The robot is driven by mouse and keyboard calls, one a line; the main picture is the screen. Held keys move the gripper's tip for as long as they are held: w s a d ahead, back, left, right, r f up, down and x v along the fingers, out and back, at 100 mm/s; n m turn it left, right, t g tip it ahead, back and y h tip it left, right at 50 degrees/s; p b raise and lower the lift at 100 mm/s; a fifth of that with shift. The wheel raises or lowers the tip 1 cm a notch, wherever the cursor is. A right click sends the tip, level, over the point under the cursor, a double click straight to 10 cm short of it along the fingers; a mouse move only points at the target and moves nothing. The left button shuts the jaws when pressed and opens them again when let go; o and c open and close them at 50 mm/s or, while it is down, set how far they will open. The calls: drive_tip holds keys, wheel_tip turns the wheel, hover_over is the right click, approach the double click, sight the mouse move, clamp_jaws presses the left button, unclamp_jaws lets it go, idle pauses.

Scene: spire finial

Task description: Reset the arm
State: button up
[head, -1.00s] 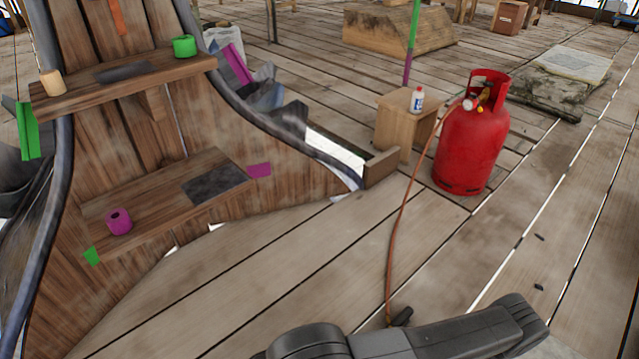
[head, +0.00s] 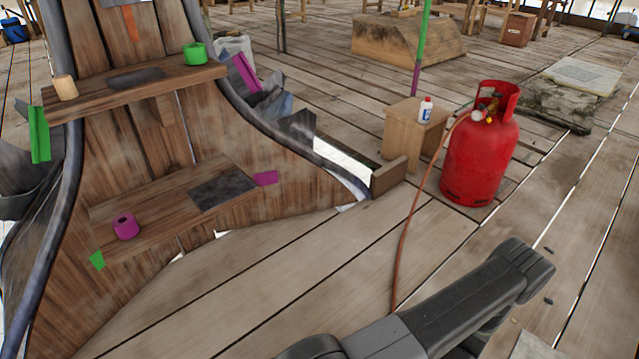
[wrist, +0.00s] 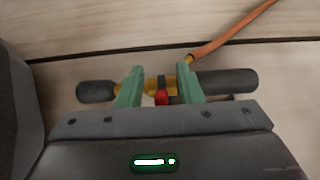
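My gripper (wrist: 160,72) shows in the wrist view with two green fingers standing apart. A torch-like tool (wrist: 228,82) with black ends, a brass-coloured middle and a red part lies crosswise behind the fingers. The red part sits in the gap, with space on both sides. I cannot tell whether the fingers touch the tool. An orange hose (wrist: 232,32) runs to its brass part. In the head view, my dark arm (head: 460,310) is at the bottom, and the gripper and tool are hidden there.
A red gas cylinder (head: 478,158) stands at the right, with the hose running down from it. A wooden stool (head: 408,138) bears a white bottle (head: 426,110). The wooden spire (head: 140,175) with ledges fills the left. The plank floor between is mostly clear.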

drive_tip(key=g+h, duration=0.1)
drive_tip(key=w+a+g+h+p, duration=0.1)
drive_tip(key=g, duration=0.1)
drive_tip(key=shift+w+a+r, duration=0.1)
drive_tip(key=shift+w+r, duration=0.1)
drive_tip(key=shift+r, duration=0.05)
drive_tip(key=g+h+p, duration=0.1)
drive_tip(key=w+a+g+h+p, duration=0.1)
drive_tip(key=p, duration=0.1)
drive_tip(key=p+v, duration=0.2)
drive_tip(key=v, duration=0.4)
drive_tip(key=shift+s+d+r, duration=0.2)
drive_tip(key=shift+d+r, duration=0.05)
drive_tip(key=shift+r, duration=0.05)
